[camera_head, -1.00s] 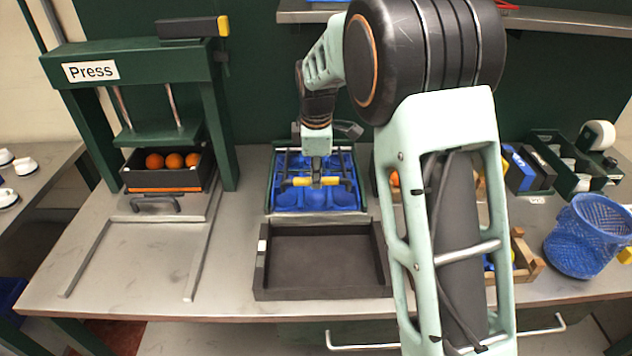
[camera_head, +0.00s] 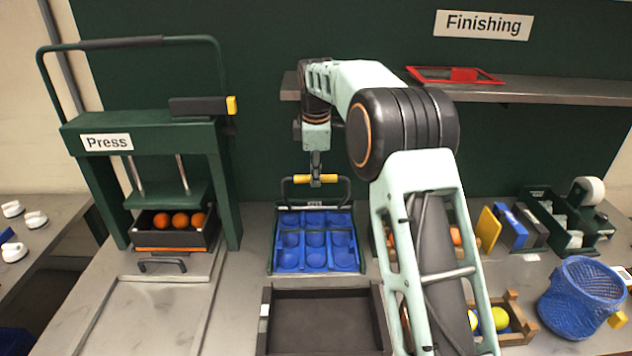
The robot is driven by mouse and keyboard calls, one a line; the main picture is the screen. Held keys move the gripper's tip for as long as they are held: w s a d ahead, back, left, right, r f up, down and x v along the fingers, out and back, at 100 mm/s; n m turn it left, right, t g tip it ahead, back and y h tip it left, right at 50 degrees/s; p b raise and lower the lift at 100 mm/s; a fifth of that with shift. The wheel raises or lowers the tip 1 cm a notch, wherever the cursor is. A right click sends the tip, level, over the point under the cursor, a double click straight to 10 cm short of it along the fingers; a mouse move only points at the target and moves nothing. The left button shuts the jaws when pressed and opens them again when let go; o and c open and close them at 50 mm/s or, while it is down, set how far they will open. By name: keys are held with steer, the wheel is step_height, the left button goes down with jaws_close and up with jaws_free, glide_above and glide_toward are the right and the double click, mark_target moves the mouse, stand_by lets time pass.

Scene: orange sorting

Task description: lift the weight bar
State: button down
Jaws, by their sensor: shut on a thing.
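The weight bar (camera_head: 301,180) is a black arched frame with a yellow grip in its middle. It stands up at the back edge of the blue cupped tray (camera_head: 286,240), clear of the cups. Its lower ends reach the tray's rear edge; I cannot tell whether they are hinged there. My gripper (camera_head: 316,178) points down from above and is shut on the yellow grip. The fingers hide the middle of the grip.
An empty dark tray (camera_head: 263,330) lies in front of the blue tray. The green press (camera_head: 150,130) with a box of oranges (camera_head: 196,238) stands left. A wooden crate (camera_head: 517,330), a blue mesh basket (camera_head: 583,295) and a shelf (camera_head: 545,90) are at right.

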steer(key=shift+w+d+f, duration=0.15)
steer(key=shift+w+f, duration=0.05)
steer(key=shift+w, duration=0.15)
steer(key=c, duration=2.2)
jaws_free()
steer(key=o, duration=0.4)
steer(key=shift+w+f, duration=0.25)
steer(key=shift+w, duration=0.2)
steer(key=shift+c, duration=0.2)
steer(key=shift+s+r, duration=0.25)
steer(key=shift+r, duration=0.3)
steer(key=v, duration=1.1)
steer(key=shift+r, duration=0.2)
